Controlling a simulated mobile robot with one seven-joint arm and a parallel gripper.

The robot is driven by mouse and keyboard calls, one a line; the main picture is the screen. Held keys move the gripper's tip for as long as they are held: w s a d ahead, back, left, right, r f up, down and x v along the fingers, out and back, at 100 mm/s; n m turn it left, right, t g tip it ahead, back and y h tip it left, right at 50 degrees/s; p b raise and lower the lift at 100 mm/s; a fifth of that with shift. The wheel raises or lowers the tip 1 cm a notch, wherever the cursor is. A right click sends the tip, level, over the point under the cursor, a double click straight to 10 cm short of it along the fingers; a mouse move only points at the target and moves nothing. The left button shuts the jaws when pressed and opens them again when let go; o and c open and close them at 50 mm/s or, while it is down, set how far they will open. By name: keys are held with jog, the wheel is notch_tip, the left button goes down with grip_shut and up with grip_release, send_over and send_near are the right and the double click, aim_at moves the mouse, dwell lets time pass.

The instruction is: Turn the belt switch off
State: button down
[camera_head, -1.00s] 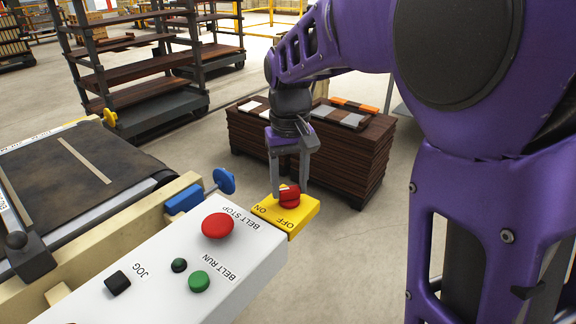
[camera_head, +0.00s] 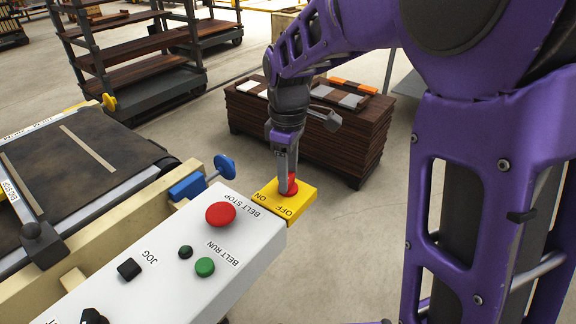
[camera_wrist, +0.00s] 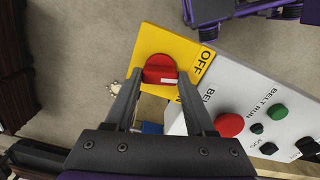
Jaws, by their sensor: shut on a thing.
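The belt switch is a red round knob (camera_head: 294,189) on a yellow plate (camera_head: 306,203) at the end of the white control panel. In the wrist view, the knob (camera_wrist: 158,67) has a raised bar with a white mark at its right end, on the side of the printed labels. OFF is readable there; ON is mostly hidden by a finger. My gripper (camera_head: 288,182) points down onto the knob. In the wrist view, my gripper's (camera_wrist: 160,77) two fingers lie on either side of the knob, closed on it. In the head view, one finger hides the other.
The white panel (camera_head: 165,285) carries a red BELT STOP button (camera_head: 220,215), a green BELT RUN button (camera_head: 205,267) and a black JOG button (camera_head: 129,269). A blue handle (camera_head: 186,188) sits close left of the switch. A dark stack of boards (camera_head: 330,148) stands behind it.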

jog(key=n+p, duration=0.2)
jog(key=n, duration=0.3)
jog(key=shift+n, duration=0.3)
dwell(0.4)
jog(key=shift+c, duration=1.2)
grip_release()
jog(key=shift+r, duration=0.1)
notch_tip(320, 180, up, 17)
jog(key=p, duration=0.1)
jog(key=shift+r, duration=0.15)
